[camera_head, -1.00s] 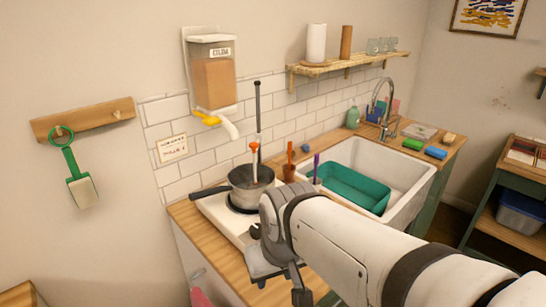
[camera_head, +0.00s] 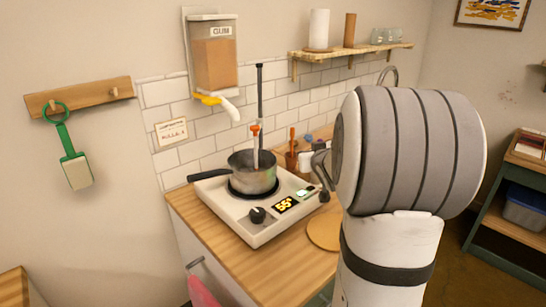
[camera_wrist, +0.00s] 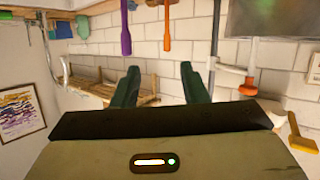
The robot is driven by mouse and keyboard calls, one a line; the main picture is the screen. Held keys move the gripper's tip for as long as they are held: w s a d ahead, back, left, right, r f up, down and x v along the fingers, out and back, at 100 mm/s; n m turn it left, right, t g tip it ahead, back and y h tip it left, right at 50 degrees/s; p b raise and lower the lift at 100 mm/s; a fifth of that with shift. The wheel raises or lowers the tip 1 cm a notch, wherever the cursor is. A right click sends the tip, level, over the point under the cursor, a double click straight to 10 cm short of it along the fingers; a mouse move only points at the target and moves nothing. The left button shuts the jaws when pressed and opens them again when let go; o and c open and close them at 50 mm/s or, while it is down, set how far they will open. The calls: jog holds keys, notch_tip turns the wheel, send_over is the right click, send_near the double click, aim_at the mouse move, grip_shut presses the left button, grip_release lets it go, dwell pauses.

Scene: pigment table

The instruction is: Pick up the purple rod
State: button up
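The purple rod (camera_wrist: 126,30) shows in the wrist view, which looks upside down, with its thicker end pointing down the picture. An orange rod (camera_wrist: 167,28) is beside it to the right. My gripper (camera_wrist: 160,70) is open and empty, its two dark green fingers apart. The purple rod lies ahead of the left finger's tip, and the orange rod lies ahead of the gap; neither is between the fingers. In the head view the purple rod cannot be made out, and my arm covers that area. The orange rod (camera_head: 292,138) stands in a brown cup (camera_head: 291,160) there.
A hotplate (camera_head: 258,224) reading about 55° carries a pot (camera_head: 251,178) with an orange-topped stick in it. A dispenser (camera_head: 213,60) labelled GUM hangs above. A shelf (camera_head: 352,51) is on the wall, and my arm hides the sink.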

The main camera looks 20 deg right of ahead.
jog(key=w+d+f+t+y+b, duration=0.1)
jog(key=w+d+f+t+b, duration=0.2)
jog(key=d, duration=0.5)
jog(key=shift+n+t, duration=0.5)
jog(key=w+p, duration=0.1)
jog(key=w, duration=0.1)
jog(key=w+p, duration=0.1)
jog(key=w, duration=0.2)
jog(key=w+d+p, duration=0.1)
jog(key=w, duration=0.1)
jog(key=shift+w+d, duration=0.1)
jog(key=shift+w, duration=0.05)
jog(key=shift+c, duration=0.4)
grip_shut()
